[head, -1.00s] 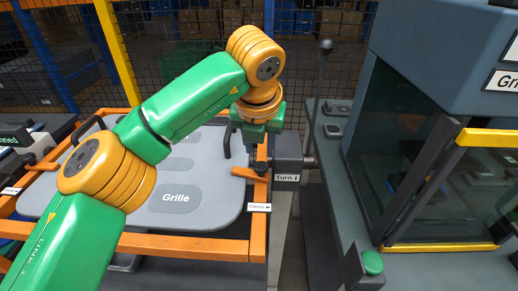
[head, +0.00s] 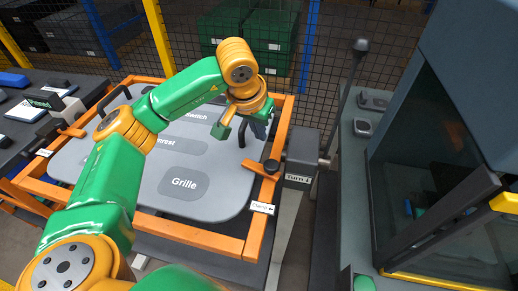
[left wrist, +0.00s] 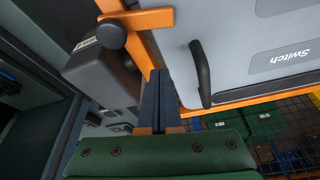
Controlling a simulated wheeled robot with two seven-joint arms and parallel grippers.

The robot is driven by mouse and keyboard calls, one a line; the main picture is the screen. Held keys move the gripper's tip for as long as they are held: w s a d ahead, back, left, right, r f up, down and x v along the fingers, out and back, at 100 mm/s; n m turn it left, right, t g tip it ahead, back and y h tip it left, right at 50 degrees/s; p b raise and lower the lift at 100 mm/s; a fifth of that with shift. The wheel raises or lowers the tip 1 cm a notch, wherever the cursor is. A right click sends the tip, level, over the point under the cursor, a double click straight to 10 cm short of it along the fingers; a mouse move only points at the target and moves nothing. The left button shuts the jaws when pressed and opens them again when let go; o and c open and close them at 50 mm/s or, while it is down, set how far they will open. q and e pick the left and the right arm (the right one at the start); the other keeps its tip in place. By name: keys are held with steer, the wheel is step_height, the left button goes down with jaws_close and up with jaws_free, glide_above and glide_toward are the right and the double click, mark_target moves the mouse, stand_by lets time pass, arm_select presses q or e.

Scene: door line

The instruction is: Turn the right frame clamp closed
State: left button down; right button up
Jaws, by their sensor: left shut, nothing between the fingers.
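The right frame clamp (head: 261,168) is an orange bar with a dark round knob, on the right side of the orange frame (head: 256,228). Its bar reaches left from the knob over the edge of the grey Grille panel (head: 205,203). A "Clamp" label with a left arrow (head: 262,208) is below it. In the left wrist view the clamp bar (left wrist: 152,18) is at top left, beside its knob (left wrist: 112,36). My left gripper (head: 242,132) is above the panel, behind and left of the clamp. Its dark fingers (left wrist: 158,78) are shut and empty, apart from the clamp. My right gripper is out of view.
A black panel handle (left wrist: 201,72) stands close beside my fingers. A dark block labelled "Turn" (head: 299,160) is right of the clamp. An upright lever (head: 347,95) and a glass-fronted cabinet (head: 440,160) are farther right. Another orange clamp (head: 72,131) is at the frame's left.

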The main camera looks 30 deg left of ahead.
mark_target(258, 159)
arm_select(q)
steer(key=p+x, duration=0.1)
steer(key=x, duration=0.4)
steer(key=shift+w+f, duration=0.2)
steer(key=shift+f, duration=0.15)
steer(key=s+p, duration=0.2)
steer(key=s, duration=0.1)
steer(key=shift+s+r, duration=0.15)
steer(key=shift+s, duration=0.5)
steer(key=shift+w, duration=0.2)
